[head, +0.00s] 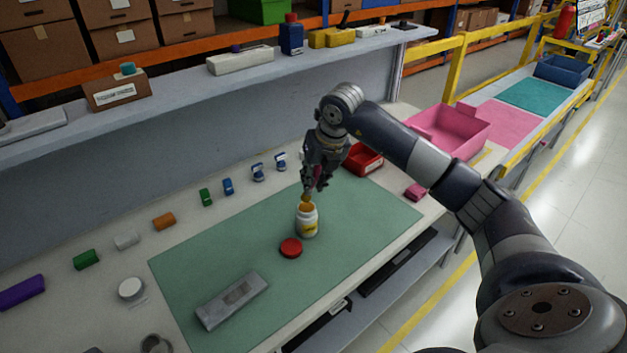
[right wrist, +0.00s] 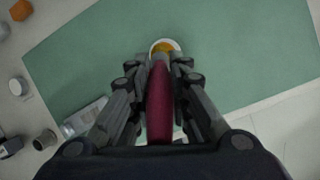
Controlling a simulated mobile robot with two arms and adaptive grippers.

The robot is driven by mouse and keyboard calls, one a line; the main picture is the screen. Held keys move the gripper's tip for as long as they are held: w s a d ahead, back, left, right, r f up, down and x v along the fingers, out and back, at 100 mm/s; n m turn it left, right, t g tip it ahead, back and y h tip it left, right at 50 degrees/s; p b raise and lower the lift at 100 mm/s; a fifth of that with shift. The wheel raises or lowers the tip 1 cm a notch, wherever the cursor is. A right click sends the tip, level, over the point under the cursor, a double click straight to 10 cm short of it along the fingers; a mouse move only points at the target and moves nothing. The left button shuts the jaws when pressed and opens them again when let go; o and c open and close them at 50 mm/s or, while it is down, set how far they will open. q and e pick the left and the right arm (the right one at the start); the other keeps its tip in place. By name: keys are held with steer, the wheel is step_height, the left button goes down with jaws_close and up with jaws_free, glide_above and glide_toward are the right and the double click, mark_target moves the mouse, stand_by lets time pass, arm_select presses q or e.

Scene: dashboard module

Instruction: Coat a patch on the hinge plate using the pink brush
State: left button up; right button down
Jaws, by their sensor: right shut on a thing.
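My right gripper (head: 314,180) is shut on the pink brush, with its fingers pointing down above the jar. In the right wrist view the brush's dark pink handle (right wrist: 159,105) lies between the fingers (right wrist: 159,78). The grey hinge plate (head: 232,300) lies flat at the mat's front left. My left gripper is out of view.
A red lid (head: 291,248) lies beside the jar on the green mat (head: 365,215). Small coloured blocks line the table's back and left. A red bin (head: 363,160) stands behind the arm, and a large pink bin (head: 450,130) farther right. The shelf (head: 180,100) runs above the back.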

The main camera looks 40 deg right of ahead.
steer(key=shift+r+p, duration=1.45)
steer(key=shift+r, duration=0.95)
